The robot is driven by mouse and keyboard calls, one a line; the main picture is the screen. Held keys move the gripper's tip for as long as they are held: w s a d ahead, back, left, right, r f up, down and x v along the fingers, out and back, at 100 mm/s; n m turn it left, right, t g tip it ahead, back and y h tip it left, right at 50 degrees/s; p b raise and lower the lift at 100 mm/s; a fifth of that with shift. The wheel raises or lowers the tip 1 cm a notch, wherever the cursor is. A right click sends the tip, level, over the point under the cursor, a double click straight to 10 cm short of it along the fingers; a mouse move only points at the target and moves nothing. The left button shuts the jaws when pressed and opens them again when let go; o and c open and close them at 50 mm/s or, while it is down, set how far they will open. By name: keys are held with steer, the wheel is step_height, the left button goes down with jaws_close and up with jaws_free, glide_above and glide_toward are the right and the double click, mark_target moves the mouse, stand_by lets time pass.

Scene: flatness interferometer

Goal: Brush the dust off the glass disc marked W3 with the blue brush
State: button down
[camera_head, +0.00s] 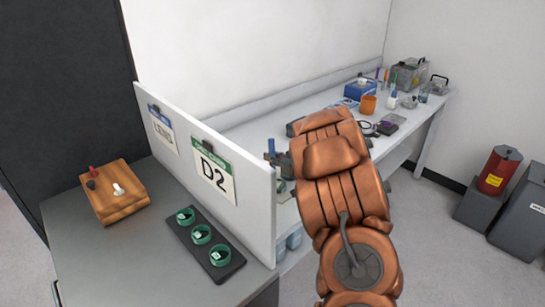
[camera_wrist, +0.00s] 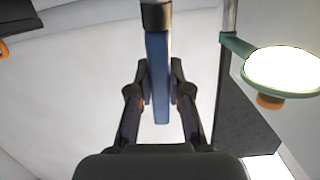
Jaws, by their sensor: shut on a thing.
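My gripper (camera_wrist: 160,92) is shut on the blue brush (camera_wrist: 158,65), with its blue handle between the two fingers and its dark end at the top edge of the wrist view. In the head view a small blue piece of the brush (camera_head: 271,146) shows left of my arm, just behind the white partition; the fingers are mostly hidden there. Several green-rimmed round holders with dark centres stand in a row on a black tray (camera_head: 183,232) in front of the partition. Their small labels are too small to read, so I cannot tell which disc is W3.
The white partition (camera_head: 246,235) carries a D2 sign (camera_head: 213,172) and a second sign. A wooden block with knobs (camera_head: 110,192) stands left of the tray. An orange cup (camera_head: 368,104) and other items crowd the far bench. A lit green lamp (camera_wrist: 285,70) is at right in the wrist view.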

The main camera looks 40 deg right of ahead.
steer(key=shift+f, duration=0.2)
steer(key=shift+s+d+p, duration=0.45)
steer(key=shift+d+p, duration=0.25)
stand_by(0.5)
steer(key=shift+s+d, duration=0.1)
steer(key=shift+d, duration=0.1)
steer(key=shift+s+d+p, duration=0.2)
steer(key=shift+d+p, duration=0.1)
steer(key=shift+p, duration=0.2)
steer(key=shift+r+p, duration=0.45)
steer(key=shift+r, duration=0.1)
steer(key=shift+w, duration=0.1)
steer(key=shift+w+a, duration=0.35)
steer(key=shift+a, duration=0.25)
steer(key=shift+w+a, duration=0.3)
steer(key=shift+a, duration=0.3)
